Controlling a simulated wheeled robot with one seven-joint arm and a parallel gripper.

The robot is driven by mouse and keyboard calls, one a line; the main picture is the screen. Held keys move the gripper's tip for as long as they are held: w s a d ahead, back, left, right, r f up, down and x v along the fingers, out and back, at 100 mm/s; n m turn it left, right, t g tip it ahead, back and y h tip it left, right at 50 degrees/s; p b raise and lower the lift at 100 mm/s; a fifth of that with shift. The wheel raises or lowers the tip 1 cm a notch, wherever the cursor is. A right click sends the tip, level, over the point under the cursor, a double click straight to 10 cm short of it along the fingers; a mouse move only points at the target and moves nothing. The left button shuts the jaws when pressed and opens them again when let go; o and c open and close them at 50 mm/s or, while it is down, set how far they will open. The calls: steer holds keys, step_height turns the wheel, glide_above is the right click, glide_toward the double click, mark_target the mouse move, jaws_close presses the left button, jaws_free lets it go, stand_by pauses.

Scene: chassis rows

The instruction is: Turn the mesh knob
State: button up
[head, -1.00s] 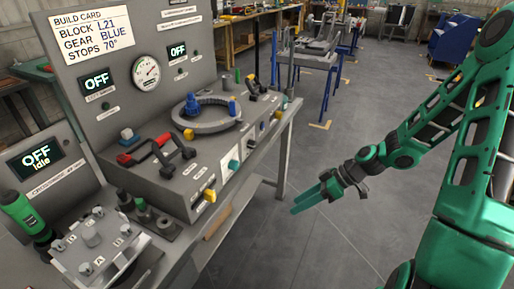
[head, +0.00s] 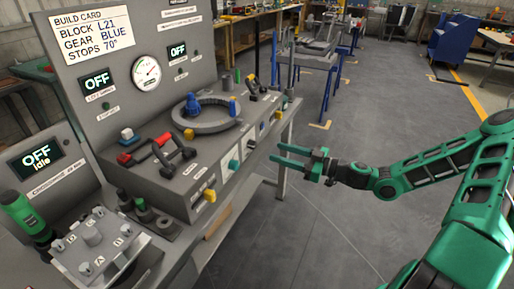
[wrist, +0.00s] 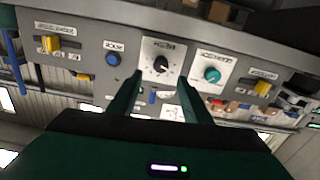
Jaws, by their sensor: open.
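The mesh knob (wrist: 161,64) appears to be the black knob on a white dial plate on the bench's front panel; its label is blurred. It is small in the head view (head: 251,143). My gripper (head: 276,155) is open and empty, its two green fingers pointing left toward the panel. In the wrist view, the fingertips (wrist: 160,78) stand either side of a line just below the black knob. The gripper looks apart from the panel.
A teal knob (wrist: 212,75) sits beside the black one, and a blue button (wrist: 113,59) on its other side. Yellow switches (wrist: 51,44) flank them. The bench top carries a grey ring (head: 207,122) and handles. Open floor (head: 350,120) lies right of the bench.

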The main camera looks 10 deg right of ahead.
mark_target(256, 145)
steer(key=x, duration=0.9)
steer(key=shift+a, duration=0.15)
steer(key=shift+w, duration=0.1)
steer(key=c, duration=1.1)
